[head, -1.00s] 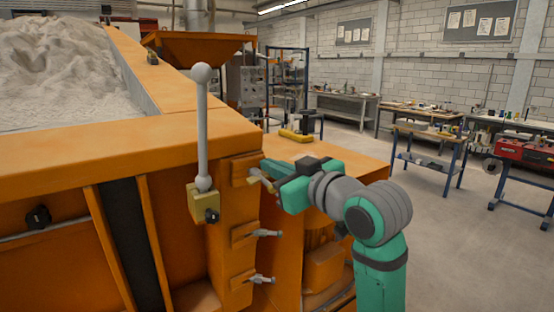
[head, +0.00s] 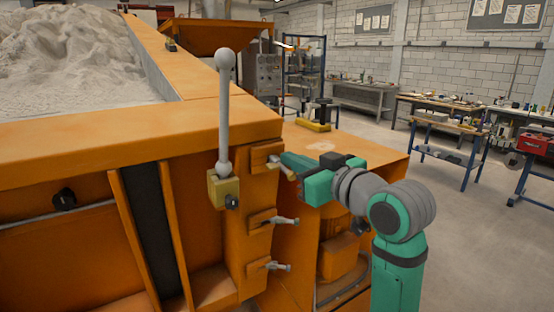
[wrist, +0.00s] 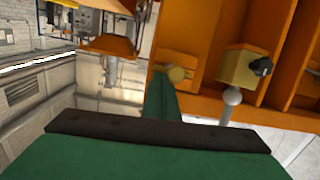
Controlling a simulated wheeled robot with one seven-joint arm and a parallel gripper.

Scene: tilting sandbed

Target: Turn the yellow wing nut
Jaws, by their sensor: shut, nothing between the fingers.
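The yellow wing nut (head: 286,172) sits on the uppermost of three orange brackets on the corner post of the sandbed. In the wrist view its rounded yellow end (wrist: 177,74) shows just past my fingertips. My green gripper (head: 288,159) reaches in from the right, with its tips close beside the nut. The fingers (wrist: 161,92) are shut with nothing between them. They partly cover the nut, and I cannot tell whether they touch it.
Two grey wing nuts (head: 284,221) (head: 278,266) sit on the lower brackets. A grey ball-topped lever (head: 225,115) rises from a yellow block (head: 219,190) left of the post. An orange platform (head: 375,152) lies behind my gripper; open floor is at right.

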